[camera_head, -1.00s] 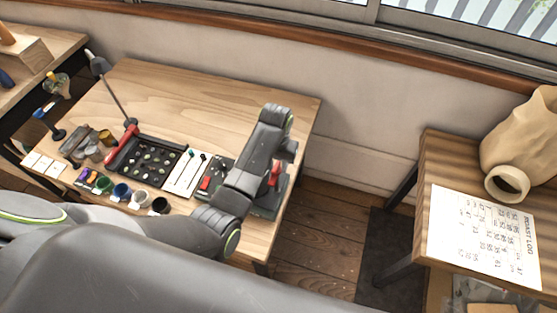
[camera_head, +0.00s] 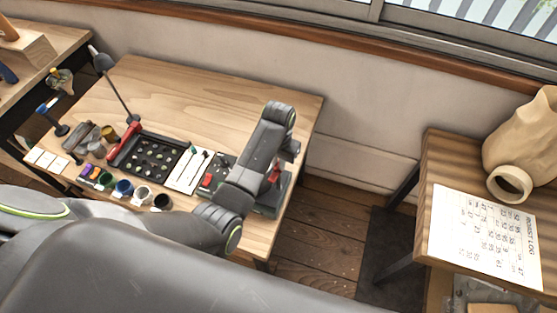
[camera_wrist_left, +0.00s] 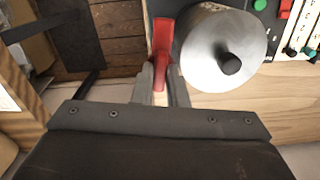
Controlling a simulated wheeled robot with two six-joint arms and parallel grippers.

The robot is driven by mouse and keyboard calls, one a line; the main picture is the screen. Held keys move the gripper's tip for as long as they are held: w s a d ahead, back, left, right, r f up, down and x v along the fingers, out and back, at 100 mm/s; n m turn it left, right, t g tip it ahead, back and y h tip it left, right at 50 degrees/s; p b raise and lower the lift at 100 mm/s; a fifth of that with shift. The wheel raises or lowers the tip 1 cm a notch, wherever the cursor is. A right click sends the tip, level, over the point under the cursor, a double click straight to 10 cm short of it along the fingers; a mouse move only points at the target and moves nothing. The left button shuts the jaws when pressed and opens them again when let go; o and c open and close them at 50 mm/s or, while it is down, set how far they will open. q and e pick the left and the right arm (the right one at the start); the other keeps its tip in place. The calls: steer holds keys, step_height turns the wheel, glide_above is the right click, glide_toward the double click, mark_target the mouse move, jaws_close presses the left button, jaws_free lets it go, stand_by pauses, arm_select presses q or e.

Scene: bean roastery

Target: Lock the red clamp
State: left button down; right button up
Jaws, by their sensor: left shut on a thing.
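The red clamp (camera_wrist_left: 163,55) shows in the left wrist view as an upright red lever beside a round silver metal part. My left gripper (camera_wrist_left: 165,82) is shut on the lower end of this lever, with one finger on each side. In the head view, a small bit of the red clamp (camera_head: 274,174) shows at the right end of the wooden table, beside my left arm. The arm and wrist hide most of the clamp and the fingertips there. My right gripper is in neither view.
The silver part (camera_wrist_left: 222,48) with a black knob stands close right of the gripper. On the table (camera_head: 210,95) are a black bean tray (camera_head: 150,157), several cups, a lamp (camera_head: 103,62) and a white strip (camera_head: 188,170). The table's back is clear. A side table holds a paper log (camera_head: 485,235).

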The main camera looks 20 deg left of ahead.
arm_select(q)
steer(key=m, duration=1.2)
steer(key=shift+m, duration=2.2)
steer(key=c, duration=1.4)
jaws_free()
steer(key=shift+c, duration=0.2)
